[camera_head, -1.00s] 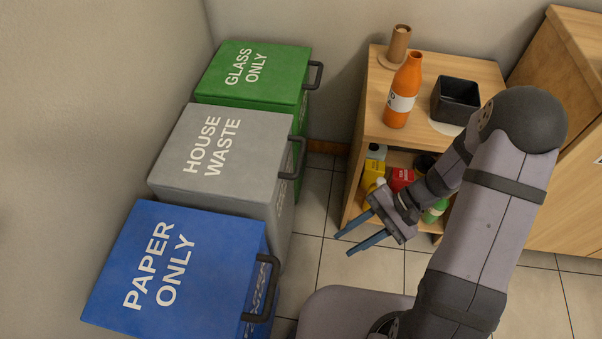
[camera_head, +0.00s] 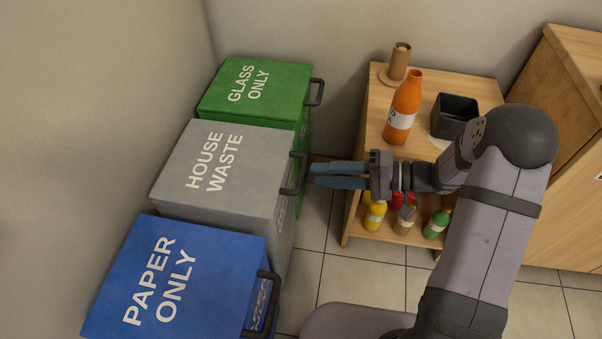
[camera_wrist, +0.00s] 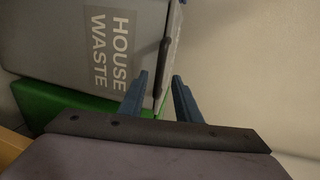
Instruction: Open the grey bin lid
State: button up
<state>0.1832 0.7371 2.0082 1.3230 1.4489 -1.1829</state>
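The grey bin (camera_head: 215,172), marked HOUSE WASTE, stands between the green and blue bins with its lid closed. Its dark handle (camera_head: 296,174) sticks out on the right side of the lid. My gripper (camera_head: 311,175) has blue fingers pointing left at this handle, with the tips very close to it. In the wrist view the fingers (camera_wrist: 160,92) are apart, and the handle (camera_wrist: 164,65) lies between their directions, near the left finger. I cannot tell whether a finger touches the handle.
The green GLASS ONLY bin (camera_head: 258,88) is behind and the blue PAPER ONLY bin (camera_head: 180,275) in front, both closed. A wooden shelf (camera_head: 440,83) with an orange bottle (camera_head: 403,108), a black box (camera_head: 455,116) and several bottles stands right. Tiled floor (camera_head: 345,280) is clear between.

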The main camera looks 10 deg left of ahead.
aim_at(301, 173)
jog(key=shift+b+x, duration=0.5)
jog(key=shift+x, duration=2.6)
grip_shut()
